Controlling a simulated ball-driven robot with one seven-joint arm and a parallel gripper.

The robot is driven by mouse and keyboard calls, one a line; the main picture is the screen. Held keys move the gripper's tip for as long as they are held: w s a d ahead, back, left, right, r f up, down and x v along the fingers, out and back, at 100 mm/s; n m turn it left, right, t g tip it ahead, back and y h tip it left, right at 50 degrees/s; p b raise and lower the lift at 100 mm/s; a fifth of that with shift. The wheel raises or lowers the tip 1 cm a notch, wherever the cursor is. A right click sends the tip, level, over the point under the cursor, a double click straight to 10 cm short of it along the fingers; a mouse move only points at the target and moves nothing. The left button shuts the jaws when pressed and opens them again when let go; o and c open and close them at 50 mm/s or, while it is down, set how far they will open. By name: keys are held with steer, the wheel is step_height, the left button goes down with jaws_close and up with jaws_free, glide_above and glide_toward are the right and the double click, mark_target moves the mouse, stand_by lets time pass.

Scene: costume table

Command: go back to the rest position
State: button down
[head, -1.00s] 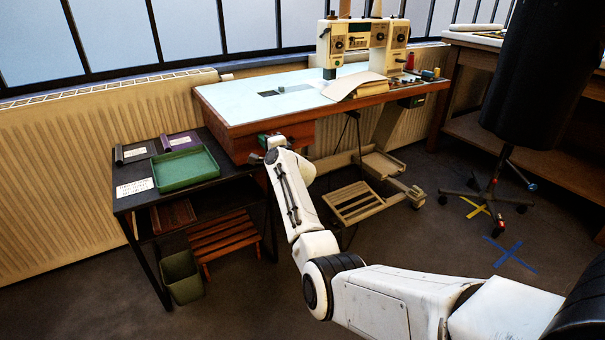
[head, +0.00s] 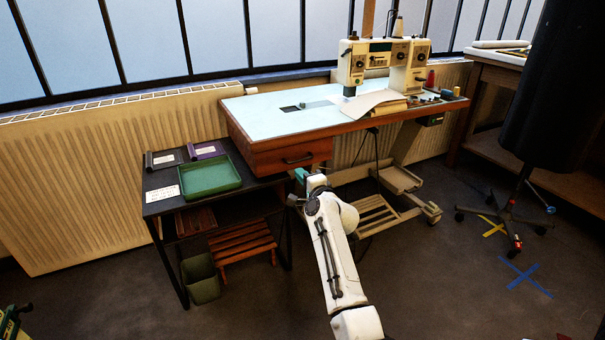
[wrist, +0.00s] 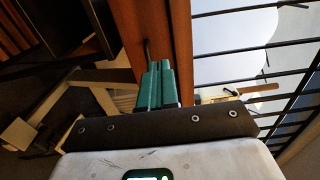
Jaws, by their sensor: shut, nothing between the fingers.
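My gripper (head: 301,175) is at the end of my white arm, in front of the sewing table's wooden drawer (head: 290,157) and to the right of the small black side table. In the wrist view its green fingers (wrist: 157,84) are together with nothing between them. The drawer front and its dark handle show close behind the fingers in the wrist view. I cannot tell the exact gap between fingertips and drawer.
The sewing table (head: 270,115) carries a sewing machine (head: 384,65). The black side table (head: 160,207) holds a green tray (head: 209,192). A green bin (head: 201,280) stands below. A dark dress form (head: 555,85) is at right.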

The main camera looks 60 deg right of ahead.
steer(key=shift+s+a, duration=0.1)
steer(key=shift+s, duration=0.15)
